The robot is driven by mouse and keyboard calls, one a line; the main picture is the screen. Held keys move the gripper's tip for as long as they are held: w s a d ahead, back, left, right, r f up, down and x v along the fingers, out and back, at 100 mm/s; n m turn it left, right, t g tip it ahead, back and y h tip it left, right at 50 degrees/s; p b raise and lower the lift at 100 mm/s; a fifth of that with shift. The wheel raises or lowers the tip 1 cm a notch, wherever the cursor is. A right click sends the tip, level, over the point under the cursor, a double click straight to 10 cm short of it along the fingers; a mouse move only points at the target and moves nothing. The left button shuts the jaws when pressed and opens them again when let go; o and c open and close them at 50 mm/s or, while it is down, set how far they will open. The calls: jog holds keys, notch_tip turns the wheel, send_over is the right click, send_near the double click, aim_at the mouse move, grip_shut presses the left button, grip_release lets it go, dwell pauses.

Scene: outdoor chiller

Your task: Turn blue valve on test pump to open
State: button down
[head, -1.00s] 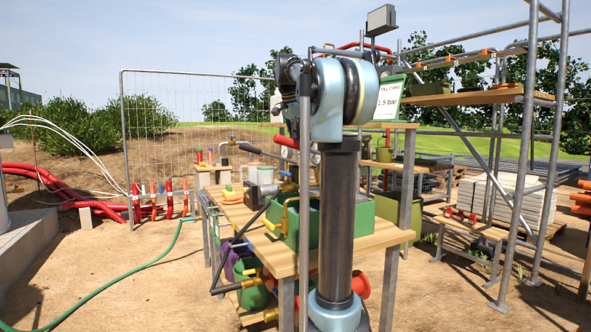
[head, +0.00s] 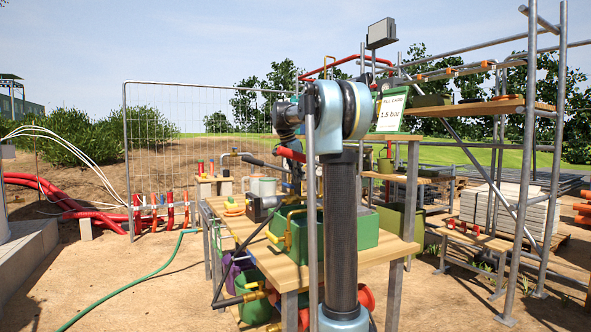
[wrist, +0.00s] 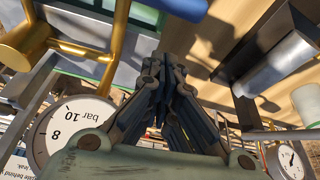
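A green tub (head: 368,230) with brass pipes (head: 292,228) stands on the wooden table (head: 392,254), behind my arm. It may be the test pump. In the wrist view a brass fitting (wrist: 38,42) is at the upper left and a round gauge (wrist: 68,130) marked in bar is at the lower left.
A sign reading 1.5 bar (head: 391,109) hangs right of my arm. Scaffolding (head: 528,170) stands at the right and a mesh fence (head: 190,140) at the back left. A green hose (head: 122,290) crosses the open sand at the left. Another gauge (wrist: 288,160) is at lower right.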

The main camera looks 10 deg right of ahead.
jog(key=shift+s+a+f, duration=0.1)
jog(key=shift+s+a, duration=0.15)
jog(key=shift+a, duration=0.35)
jog(key=shift+s+a+f, duration=0.1)
jog(key=shift+s+a, duration=0.2)
jog(key=shift+a, duration=0.25)
jog(key=shift+s+a+f, duration=0.1)
jog(key=shift+s+a, duration=0.15)
jog(key=shift+a, duration=0.35)
